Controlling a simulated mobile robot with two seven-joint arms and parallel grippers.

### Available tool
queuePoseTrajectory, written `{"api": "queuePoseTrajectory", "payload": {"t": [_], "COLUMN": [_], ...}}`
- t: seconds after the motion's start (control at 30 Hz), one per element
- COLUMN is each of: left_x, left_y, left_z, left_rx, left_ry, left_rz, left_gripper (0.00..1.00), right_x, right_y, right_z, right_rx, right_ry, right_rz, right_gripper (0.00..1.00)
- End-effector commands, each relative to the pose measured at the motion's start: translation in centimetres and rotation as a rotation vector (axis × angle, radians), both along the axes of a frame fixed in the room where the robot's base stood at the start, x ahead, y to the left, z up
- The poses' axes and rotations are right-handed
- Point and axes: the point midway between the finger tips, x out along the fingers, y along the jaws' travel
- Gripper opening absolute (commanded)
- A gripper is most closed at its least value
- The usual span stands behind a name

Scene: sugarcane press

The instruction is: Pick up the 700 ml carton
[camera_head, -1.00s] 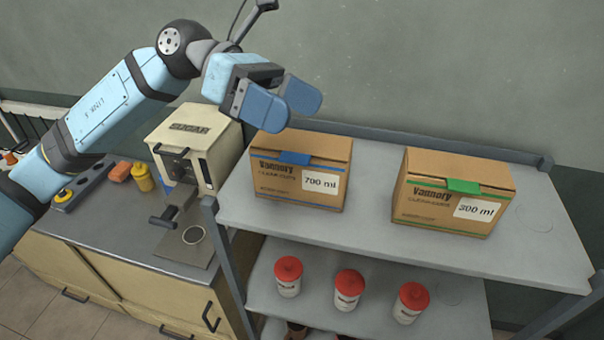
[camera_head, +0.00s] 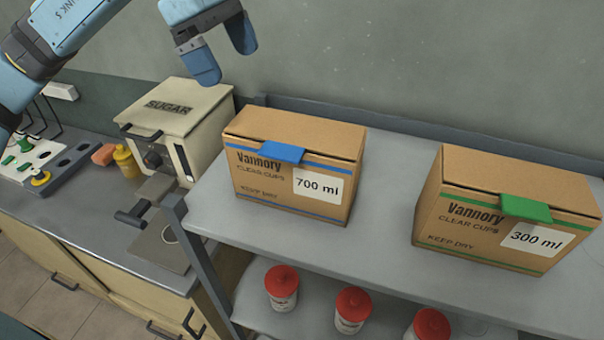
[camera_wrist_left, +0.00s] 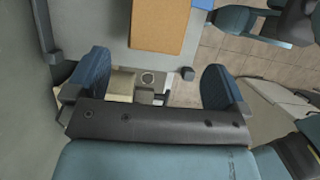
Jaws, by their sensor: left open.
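The 700 ml carton (camera_head: 295,160) is a brown cardboard box with a blue tab and a white "700 ml" label. It stands upright on the shelf's top board, at its left end. My left gripper (camera_head: 225,50) is open and empty, above and behind the carton's left side, apart from it. In the left wrist view, the two blue fingers of the left gripper (camera_wrist_left: 150,85) are spread wide. A brown box top, probably the 700 ml carton (camera_wrist_left: 160,25), lies beyond them.
The 300 ml carton (camera_head: 500,210) with a green tab stands to the right on the same shelf (camera_head: 385,225). Red-lidded bottles (camera_head: 282,287) stand on the lower board. The sugar machine (camera_head: 180,120) is close on the left. A raised rail (camera_head: 400,125) runs along the back.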

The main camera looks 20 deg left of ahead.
Motion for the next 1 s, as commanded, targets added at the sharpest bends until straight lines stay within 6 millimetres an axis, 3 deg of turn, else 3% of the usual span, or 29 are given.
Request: {"api": "queuePoseTrajectory", "payload": {"t": [0.13,0.4,0.67,1.0], "left_x": [0.0,0.1,0.2,0.3], "left_y": [-0.9,-2.8,-3.5,-4.9], "left_z": [-2.2,-6.6,-8.4,-12.4], "left_rx": [0.001,0.000,-0.001,-0.002], "left_ry": [0.005,0.003,0.004,0.003], "left_rz": [-0.003,-0.002,-0.003,-0.002], "left_gripper": [1.00,1.00,1.00,1.00], "right_x": [-1.0,-0.5,-0.3,-0.4], "right_y": [0.3,0.0,-0.3,-0.3], "right_z": [0.1,1.0,1.4,2.3], "right_rx": [0.003,0.001,-0.005,-0.004], "right_ry": [0.015,0.002,0.002,0.005], "right_rz": [0.005,0.002,-0.002,0.000], "right_gripper": [0.43,0.43,0.43,0.43]}}
